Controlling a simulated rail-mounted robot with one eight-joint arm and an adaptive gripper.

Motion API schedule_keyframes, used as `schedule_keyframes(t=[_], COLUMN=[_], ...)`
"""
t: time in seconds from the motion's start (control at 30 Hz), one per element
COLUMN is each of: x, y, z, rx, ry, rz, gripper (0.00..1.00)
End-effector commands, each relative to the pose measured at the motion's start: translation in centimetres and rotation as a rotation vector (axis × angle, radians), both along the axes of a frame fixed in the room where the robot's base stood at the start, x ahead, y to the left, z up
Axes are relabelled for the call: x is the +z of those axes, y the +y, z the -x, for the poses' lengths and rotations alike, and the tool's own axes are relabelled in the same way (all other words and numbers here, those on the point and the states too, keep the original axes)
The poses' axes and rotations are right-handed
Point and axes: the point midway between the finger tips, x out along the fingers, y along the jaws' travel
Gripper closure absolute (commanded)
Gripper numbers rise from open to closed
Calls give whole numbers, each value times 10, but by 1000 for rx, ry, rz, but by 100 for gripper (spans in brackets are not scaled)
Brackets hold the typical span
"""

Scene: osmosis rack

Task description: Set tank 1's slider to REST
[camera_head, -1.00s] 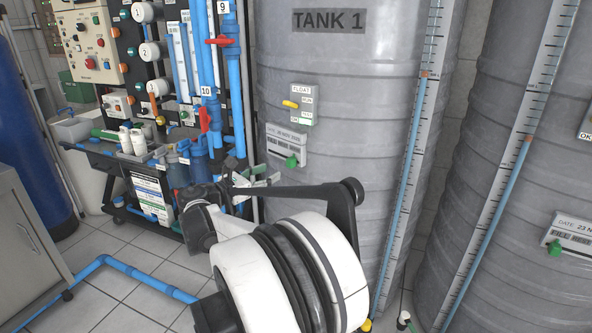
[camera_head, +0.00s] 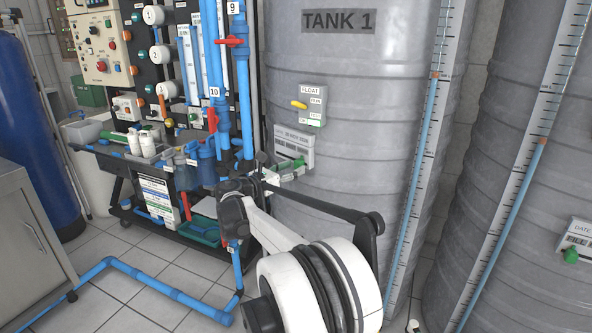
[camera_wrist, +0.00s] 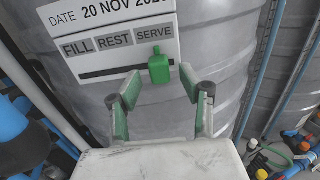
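Tank 1 (camera_head: 370,85) is the grey ribbed tank in the middle of the head view. Its white slider plate (camera_head: 294,143) also shows in the wrist view (camera_wrist: 104,20), marked FILL, REST and SERVE from left to right. The green slider (camera_wrist: 159,68) stands under SERVE, at the right end of the dark slot (camera_wrist: 105,70). My gripper (camera_wrist: 160,93) is open, with its green-padded fingers apart and the slider's lower part between them in the picture. I cannot tell whether either finger touches it. In the head view my gripper (camera_head: 287,175) is just below the plate.
A rack of blue pipes and valves (camera_head: 240,80) stands close on the left. A second grey tank (camera_head: 525,185) with its own green slider (camera_head: 570,256) stands at the right.

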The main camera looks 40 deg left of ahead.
Motion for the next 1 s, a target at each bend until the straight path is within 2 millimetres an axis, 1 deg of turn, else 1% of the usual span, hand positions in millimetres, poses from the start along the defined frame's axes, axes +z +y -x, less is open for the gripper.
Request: schedule_keyframes(t=[0.03, 0.1, 0.2, 0.5, 0.53, 0.57, 0.8, 0.83, 1.0], x=[-1, -1, 0, 0, 0, 0, 0, 0, 0], y=[-1, -1, -2, -2, -2, -2, -2, -2, -2], z=[-6, -12, -17, -19, -19, -19, -19, -19, -19], rx=[-1, -2, -1, 0, 0, 0, 0, 0, 0], ry=[0, 0, 0, 0, 0, 0, 0, 0, 0], rz=[0, 0, 0, 0, 0, 0, 0, 0, 0], gripper=[60, 60, 60, 60, 62, 66, 98, 100, 100])
